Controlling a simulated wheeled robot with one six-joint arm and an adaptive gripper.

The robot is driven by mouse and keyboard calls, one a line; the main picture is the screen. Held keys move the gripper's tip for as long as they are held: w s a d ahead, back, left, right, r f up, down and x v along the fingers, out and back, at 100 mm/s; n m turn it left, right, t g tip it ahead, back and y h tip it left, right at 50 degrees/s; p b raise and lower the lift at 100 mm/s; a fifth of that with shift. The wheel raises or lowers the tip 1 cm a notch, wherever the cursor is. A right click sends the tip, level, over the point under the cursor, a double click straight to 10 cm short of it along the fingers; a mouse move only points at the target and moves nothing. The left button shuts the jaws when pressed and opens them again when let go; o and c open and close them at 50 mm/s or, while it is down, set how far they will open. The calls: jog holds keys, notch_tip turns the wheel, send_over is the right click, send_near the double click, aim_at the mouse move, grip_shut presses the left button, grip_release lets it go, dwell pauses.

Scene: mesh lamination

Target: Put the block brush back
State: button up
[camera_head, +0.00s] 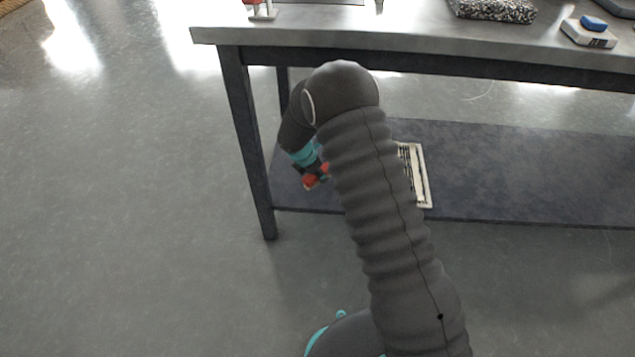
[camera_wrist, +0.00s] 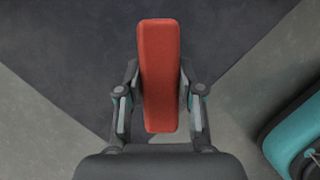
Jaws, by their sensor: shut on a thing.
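The block brush shows as a long red block (camera_wrist: 160,75) in the wrist view, upright in the picture between my two fingers. My gripper (camera_wrist: 160,108) is shut on it, with one finger on each side. In the head view my gripper (camera_head: 312,172) hangs below the tabletop level, near the left end of the table, with a bit of red at its tip. The brush's bristles do not show clearly. My arm hides part of the lower shelf.
The metal-topped table (camera_head: 330,35) has a red item on a small white stand (camera_head: 262,12), a speckled slab (camera_head: 493,9) and a blue-and-white block (camera_head: 588,36). A pale framed piece (camera_head: 421,178) lies on the dark lower shelf (camera_head: 520,180). The floor at left is clear.

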aim_at(317, 182)
jog(key=shift+f, duration=2)
jog(key=shift+f+b, duration=0.2)
jog(key=shift+b, duration=0.15)
jog(key=o, duration=1.1)
jog(key=p+v, duration=0.1)
jog(key=v, duration=1.1)
jog(key=shift+r, duration=0.25)
jog(key=shift+w, duration=0.1)
